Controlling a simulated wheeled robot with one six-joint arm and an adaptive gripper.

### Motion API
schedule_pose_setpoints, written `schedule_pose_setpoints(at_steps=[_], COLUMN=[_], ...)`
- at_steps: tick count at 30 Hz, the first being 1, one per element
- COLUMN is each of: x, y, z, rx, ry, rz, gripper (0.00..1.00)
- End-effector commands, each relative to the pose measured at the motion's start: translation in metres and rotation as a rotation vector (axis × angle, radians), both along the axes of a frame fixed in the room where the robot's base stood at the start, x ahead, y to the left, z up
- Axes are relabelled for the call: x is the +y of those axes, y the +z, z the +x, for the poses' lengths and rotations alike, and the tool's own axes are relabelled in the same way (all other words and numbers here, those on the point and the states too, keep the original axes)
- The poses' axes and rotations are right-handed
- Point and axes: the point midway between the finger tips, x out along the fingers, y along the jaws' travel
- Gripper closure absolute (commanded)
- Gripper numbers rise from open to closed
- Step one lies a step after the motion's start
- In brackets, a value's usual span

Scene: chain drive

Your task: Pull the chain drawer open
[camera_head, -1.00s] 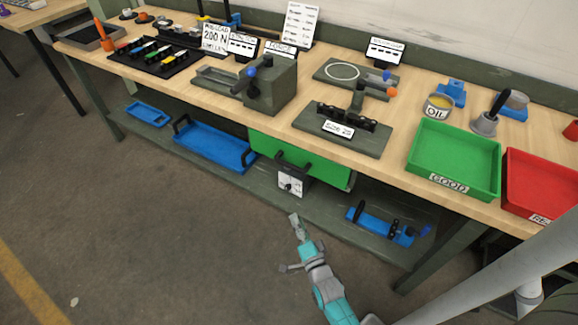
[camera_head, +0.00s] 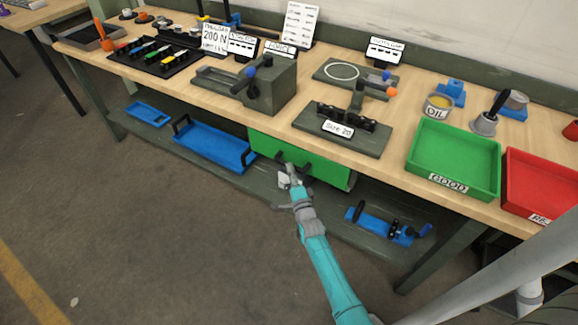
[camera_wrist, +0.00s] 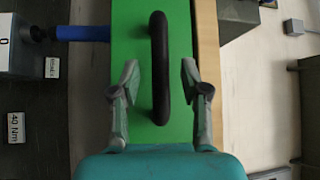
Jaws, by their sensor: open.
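The chain drawer has a green front (camera_head: 322,171) under the bench top, and its front also fills the middle of the wrist view (camera_wrist: 150,25). Its black bar handle (camera_wrist: 159,65) stands out between the two fingers in the wrist view. My gripper (camera_wrist: 160,80) is open, with one finger on each side of the handle. A gap shows between each finger and the bar. In the head view my gripper (camera_head: 288,172) is at the drawer front and covers part of the handle. How deep the fingers reach around the handle I cannot tell.
The wooden bench edge (camera_wrist: 208,75) runs beside the drawer. A blue tray (camera_head: 212,148) and a blue fixture (camera_head: 385,228) stand on the lower shelf. A grey box marked 40 Nm (camera_wrist: 25,130) is beside the drawer. The floor in front is free.

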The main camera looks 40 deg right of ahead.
Motion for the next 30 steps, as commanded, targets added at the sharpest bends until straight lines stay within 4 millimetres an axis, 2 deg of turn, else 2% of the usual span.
schedule_pose_setpoints(at_steps=[6, 19, 24, 25, 30], x=[-0.010, -0.013, -0.013, -0.013, -0.013], y=[0.004, 0.004, 0.004, 0.004, 0.004], z=[0.022, 0.028, 0.028, 0.028, 0.028], rx=[0.000, 0.000, 0.001, 0.001, 0.001], ry=[0.000, 0.000, 0.000, 0.000, 0.000], rz=[0.000, 0.000, 0.000, 0.000, 0.000], gripper=[0.54, 0.54, 0.97, 1.00, 1.00])
